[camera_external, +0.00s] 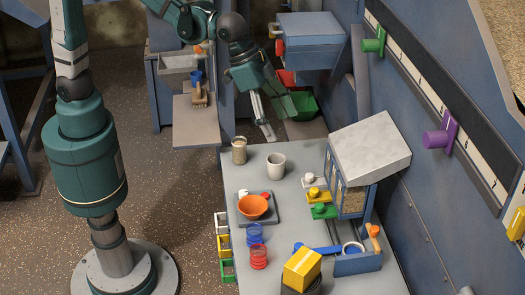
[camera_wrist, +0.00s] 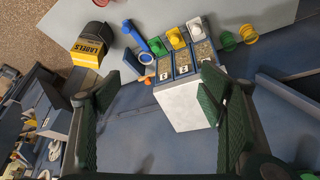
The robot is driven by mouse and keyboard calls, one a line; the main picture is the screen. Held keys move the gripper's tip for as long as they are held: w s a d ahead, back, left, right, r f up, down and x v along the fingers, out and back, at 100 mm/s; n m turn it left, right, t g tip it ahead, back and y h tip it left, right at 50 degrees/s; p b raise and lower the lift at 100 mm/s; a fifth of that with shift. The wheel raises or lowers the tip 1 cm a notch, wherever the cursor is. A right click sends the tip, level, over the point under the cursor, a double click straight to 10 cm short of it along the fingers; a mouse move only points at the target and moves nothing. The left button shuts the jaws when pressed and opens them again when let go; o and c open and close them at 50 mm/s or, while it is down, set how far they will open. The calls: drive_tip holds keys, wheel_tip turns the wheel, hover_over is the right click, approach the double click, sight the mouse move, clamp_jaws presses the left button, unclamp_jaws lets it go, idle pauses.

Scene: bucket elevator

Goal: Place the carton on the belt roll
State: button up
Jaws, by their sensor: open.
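The yellow carton (camera_external: 302,268) is at the near end of the grey table, at the bottom of the external view. In the wrist view the carton (camera_wrist: 88,52) is at the upper left and bears the word "LABELS". It appears to rest on a dark round body, which looks like the belt roll (camera_external: 299,289); the dark roll (camera_wrist: 97,32) also shows beside the carton in the wrist view. My gripper (camera_external: 283,122) is open and empty, raised beyond the table's far end and well away from the carton. Its fingers (camera_wrist: 158,100) stand wide apart.
On the table (camera_external: 305,233) are an orange bowl (camera_external: 252,206), a white cup (camera_external: 276,166), a tan can (camera_external: 239,151) and blue and red coils. A white-topped bin unit (camera_external: 368,145) stands at the right. A blue machine wall with coloured knobs borders the right side.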

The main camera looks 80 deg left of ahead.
drive_tip(key=s+a+r+n+t, duration=0.15)
drive_tip(key=s+a, duration=0.35)
drive_tip(key=a, duration=0.5)
drive_tip(key=s+a+r+n+y, duration=0.15)
drive_tip(key=s+a, duration=0.35)
drive_tip(key=a, duration=0.5)
drive_tip(key=s+a+r+n, duration=0.15)
drive_tip(key=s+a, duration=0.35)
drive_tip(key=a, duration=0.5)
drive_tip(key=s+a+f+n+t+y, duration=0.1)
drive_tip(key=s+a+f, duration=0.1)
drive_tip(key=s+a, duration=0.6)
drive_tip(key=shift+s+a, duration=0.25)
drive_tip(key=shift+s, duration=0.35)
